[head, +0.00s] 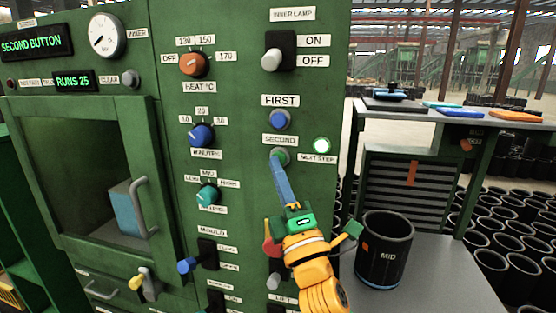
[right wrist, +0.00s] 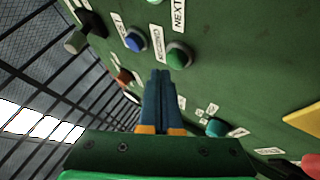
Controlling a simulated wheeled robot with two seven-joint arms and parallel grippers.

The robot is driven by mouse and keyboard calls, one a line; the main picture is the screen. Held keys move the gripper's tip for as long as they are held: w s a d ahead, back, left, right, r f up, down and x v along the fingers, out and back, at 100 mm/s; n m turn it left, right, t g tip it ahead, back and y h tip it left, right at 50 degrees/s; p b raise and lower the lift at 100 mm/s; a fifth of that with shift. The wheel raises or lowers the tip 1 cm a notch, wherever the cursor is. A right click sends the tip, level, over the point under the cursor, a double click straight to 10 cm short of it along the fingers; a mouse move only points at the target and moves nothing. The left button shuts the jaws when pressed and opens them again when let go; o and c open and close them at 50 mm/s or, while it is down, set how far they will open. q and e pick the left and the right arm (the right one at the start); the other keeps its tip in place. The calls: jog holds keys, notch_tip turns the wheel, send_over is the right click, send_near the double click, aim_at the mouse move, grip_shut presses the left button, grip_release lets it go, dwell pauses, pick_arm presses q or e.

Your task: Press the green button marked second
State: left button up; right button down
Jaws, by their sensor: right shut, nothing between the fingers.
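The green button marked SECOND (head: 284,155) sits on the green machine panel below the blue button marked FIRST (head: 278,118). In the right wrist view the green button (right wrist: 179,55) shows just beyond the fingertips, with the blue button (right wrist: 135,40) to its left. My right gripper (head: 277,160) is shut and empty, its blue fingers pointing at the panel. My left gripper is not in view.
A lamp marked NEXT STEP (head: 322,145) glows beside the button. A display (head: 33,43) reads SECOND BUTTON. Knobs (head: 193,64) and switches (head: 279,52) surround the buttons. A black cup marked MID (head: 384,250) stands on a grey surface right of my arm.

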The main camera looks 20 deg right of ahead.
jog(key=shift+w, duration=0.15)
jog(key=shift+w+d, duration=0.2)
jog(key=shift+d, duration=0.05)
jog(key=shift+w+d, duration=0.15)
jog(key=shift+w, duration=0.15)
dwell(0.6)
jog(key=shift+s, duration=0.1)
jog(key=shift+s+a, duration=0.4)
jog(key=shift+s, duration=0.15)
jog(key=s+a, duration=0.1)
jog(key=s, duration=0.1)
jog(key=s+a+p, duration=0.1)
jog(key=s, duration=0.1)
jog(key=shift+a, duration=0.4)
dwell(0.7)
